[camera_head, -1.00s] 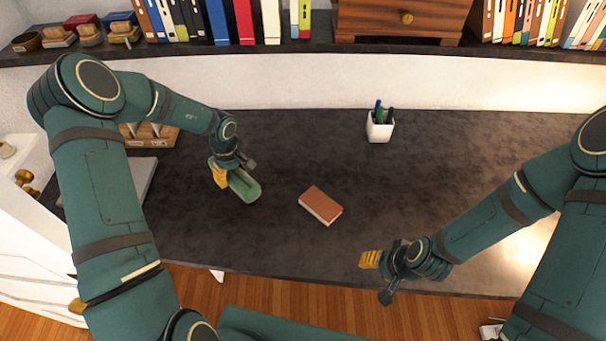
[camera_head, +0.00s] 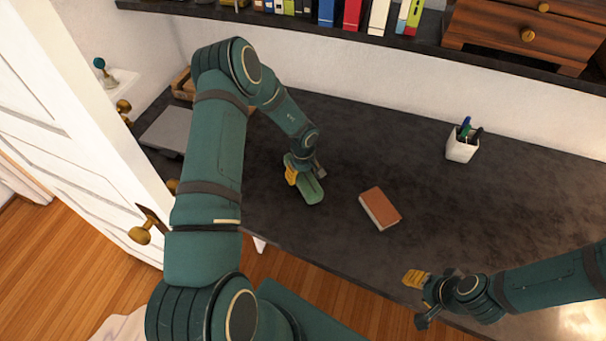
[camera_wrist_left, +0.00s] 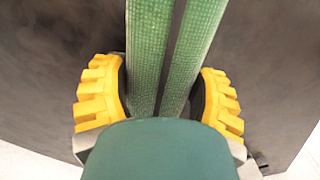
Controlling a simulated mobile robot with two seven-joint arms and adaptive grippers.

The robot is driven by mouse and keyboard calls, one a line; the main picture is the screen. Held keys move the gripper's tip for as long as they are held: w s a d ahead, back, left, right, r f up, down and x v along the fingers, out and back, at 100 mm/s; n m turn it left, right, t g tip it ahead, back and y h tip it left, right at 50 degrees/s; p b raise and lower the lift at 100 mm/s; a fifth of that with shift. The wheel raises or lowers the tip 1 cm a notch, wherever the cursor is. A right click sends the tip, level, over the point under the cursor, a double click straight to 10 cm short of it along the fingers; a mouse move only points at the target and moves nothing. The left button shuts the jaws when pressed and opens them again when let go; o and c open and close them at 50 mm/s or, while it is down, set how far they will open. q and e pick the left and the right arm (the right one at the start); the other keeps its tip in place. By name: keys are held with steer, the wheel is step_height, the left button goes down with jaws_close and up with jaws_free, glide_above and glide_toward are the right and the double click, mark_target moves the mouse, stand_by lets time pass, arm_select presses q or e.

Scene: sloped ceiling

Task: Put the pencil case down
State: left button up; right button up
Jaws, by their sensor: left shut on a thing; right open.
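The pencil case (camera_head: 311,192) is green and long. My left gripper (camera_head: 296,177) is shut on it over the dark desk, left of the brown book. In the left wrist view the pencil case (camera_wrist_left: 148,50) runs between the yellow fingers of the left gripper (camera_wrist_left: 160,95), with a dark strip along its middle. I cannot tell whether its underside touches the desk. My right gripper (camera_head: 420,298) is open and empty near the desk's front edge.
On the dark desk (camera_head: 350,150) lie a brown book (camera_head: 380,208) and, further back, a white pen cup (camera_head: 462,146). A grey flat object (camera_head: 180,130) lies at the left. A white door (camera_head: 85,120) stands left. The desk's middle is clear.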

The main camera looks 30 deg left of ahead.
arm_select(q)
steer(key=shift+f, duration=0.1)
steer(key=o, duration=1.4)
steer(key=shift+c, duration=0.2)
